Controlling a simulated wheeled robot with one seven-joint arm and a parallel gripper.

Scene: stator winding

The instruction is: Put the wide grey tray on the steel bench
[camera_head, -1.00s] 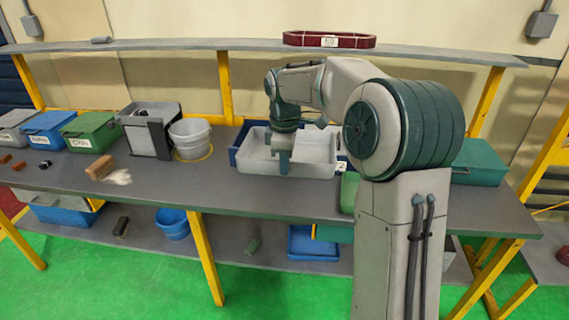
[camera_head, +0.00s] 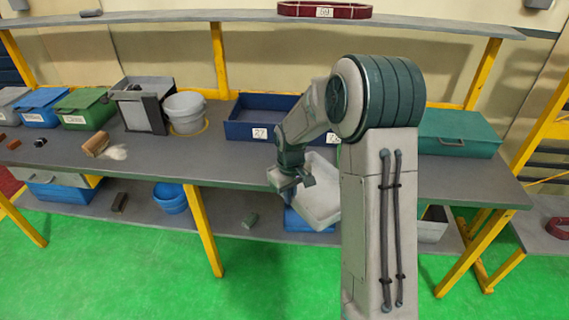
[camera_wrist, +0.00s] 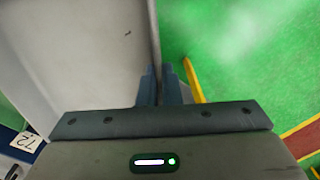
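The wide grey tray (camera_head: 322,206) hangs in front of the long dark-topped bench (camera_head: 225,172), turned at an angle and partly hidden behind my arm. My gripper (camera_head: 290,186) is shut on one of its side walls. In the wrist view the fingers (camera_wrist: 152,90) pinch the wall of the grey tray (camera_wrist: 85,50), with green floor beyond it. The tray looks empty where I see inside. I cannot tell whether this long bench or the grey surface at the right edge (camera_head: 540,238) is the steel bench.
A blue tray (camera_head: 240,131), a grey bucket (camera_head: 185,112) and a green toolbox (camera_head: 455,134) stand on the long bench. Lidded bins (camera_head: 83,108) and a brush (camera_head: 96,143) are at its left. A yellow-legged frame rises at right. Green floor (camera_head: 130,260) in front is clear.

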